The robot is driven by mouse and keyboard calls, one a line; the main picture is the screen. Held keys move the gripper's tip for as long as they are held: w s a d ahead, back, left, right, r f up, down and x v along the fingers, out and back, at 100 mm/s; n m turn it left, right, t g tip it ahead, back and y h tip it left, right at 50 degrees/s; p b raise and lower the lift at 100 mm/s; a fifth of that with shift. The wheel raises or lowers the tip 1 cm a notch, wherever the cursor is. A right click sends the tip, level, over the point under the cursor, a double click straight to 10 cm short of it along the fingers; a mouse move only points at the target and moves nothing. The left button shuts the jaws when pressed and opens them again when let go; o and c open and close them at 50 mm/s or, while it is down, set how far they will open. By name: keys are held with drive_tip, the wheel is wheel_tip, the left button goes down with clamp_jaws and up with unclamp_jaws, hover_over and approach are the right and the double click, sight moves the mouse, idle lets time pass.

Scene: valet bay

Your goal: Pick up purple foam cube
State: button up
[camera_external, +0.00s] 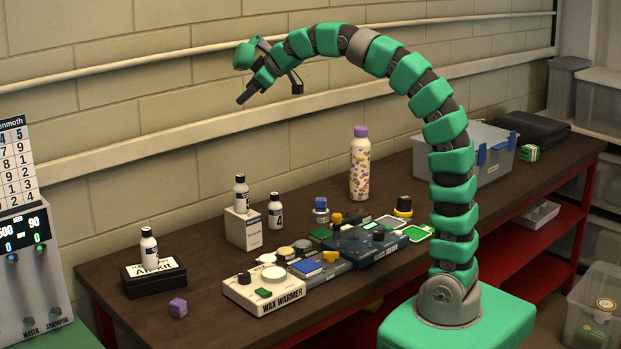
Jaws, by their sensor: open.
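The purple foam cube (178,307) lies on the dark workbench (206,276) near its front left edge, in front of a black box and left of the wax warmer. It stands apart from both, with nothing on it. My gripper (243,99) is high above the back of the bench, up and to the right of the cube, pointing down and left. It is open and far from the cube, with nothing visible between its fingers.
A black box (153,281) with a bottle on it stands behind the cube. The wax warmer (264,294) and several small items crowd the bench middle. A white box (243,230), a patterned bottle (360,165) and a grey bin (471,160) stand farther back. Bench around the cube is clear.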

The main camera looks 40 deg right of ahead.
drive_tip(key=w+a+f+n+g, duration=0.1)
drive_tip(key=a+f+n+g, duration=0.25)
drive_tip(key=a+f, duration=0.55)
drive_tip(key=n+g+h, duration=0.3)
drive_tip(key=n+g, duration=0.3)
drive_tip(key=n, duration=0.5)
hover_over(177, 301)
wheel_tip(177, 301, down, 23)
wheel_tip(177, 301, down, 14)
drive_tip(key=shift+s+r+p, duration=0.1)
drive_tip(key=shift+r+p, duration=0.05)
drive_tip(key=shift+p, duration=0.15)
drive_tip(key=c, duration=1)
